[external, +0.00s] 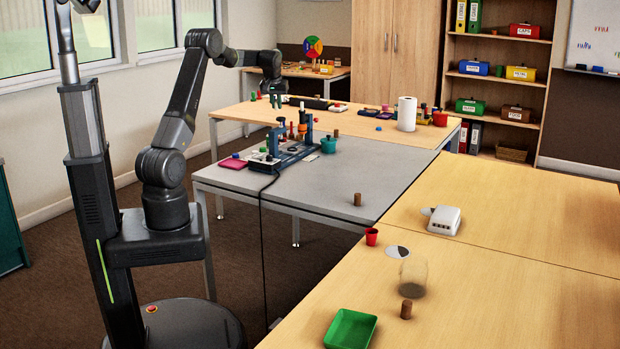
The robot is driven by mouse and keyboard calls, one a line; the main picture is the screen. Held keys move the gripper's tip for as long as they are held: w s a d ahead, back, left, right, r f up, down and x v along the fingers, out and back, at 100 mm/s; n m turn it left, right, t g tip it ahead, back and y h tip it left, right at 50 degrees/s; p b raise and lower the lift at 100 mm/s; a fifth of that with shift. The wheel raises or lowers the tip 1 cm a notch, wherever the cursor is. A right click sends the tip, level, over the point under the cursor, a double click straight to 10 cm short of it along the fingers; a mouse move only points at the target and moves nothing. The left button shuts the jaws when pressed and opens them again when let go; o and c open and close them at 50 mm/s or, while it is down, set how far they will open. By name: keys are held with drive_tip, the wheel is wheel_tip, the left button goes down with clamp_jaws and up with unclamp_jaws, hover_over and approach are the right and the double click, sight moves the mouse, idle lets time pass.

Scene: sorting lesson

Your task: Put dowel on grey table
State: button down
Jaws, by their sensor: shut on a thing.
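The grey table (315,190) stands in the middle, between wooden tables. A short brown cylinder, which looks like a dowel (357,199), stands upright on its right front part. A similar brown cylinder (406,309) stands on the near wooden table. My gripper (277,102) points down at the end of the raised arm, which reaches toward the back. In the picture it lies above the blue rack and in front of the rear wooden table. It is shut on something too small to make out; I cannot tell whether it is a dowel.
A red cup (371,236), clear jar (413,275) and green tray (350,329) stand on the near wooden table.

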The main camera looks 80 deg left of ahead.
drive_tip(key=s+a+n+g, duration=0.1)
drive_tip(key=s+a+n, duration=0.2)
drive_tip(key=s+a, duration=0.85)
hover_over(246, 152)
drive_tip(key=d, duration=0.1)
wheel_tip(246, 152, down, 11)
drive_tip(key=f, duration=1)
drive_tip(key=shift+s+d, duration=0.15)
drive_tip(key=shift+s, duration=0.05)
drive_tip(key=shift+f, duration=0.2)
drive_tip(key=c, duration=1.4)
unclamp_jaws()
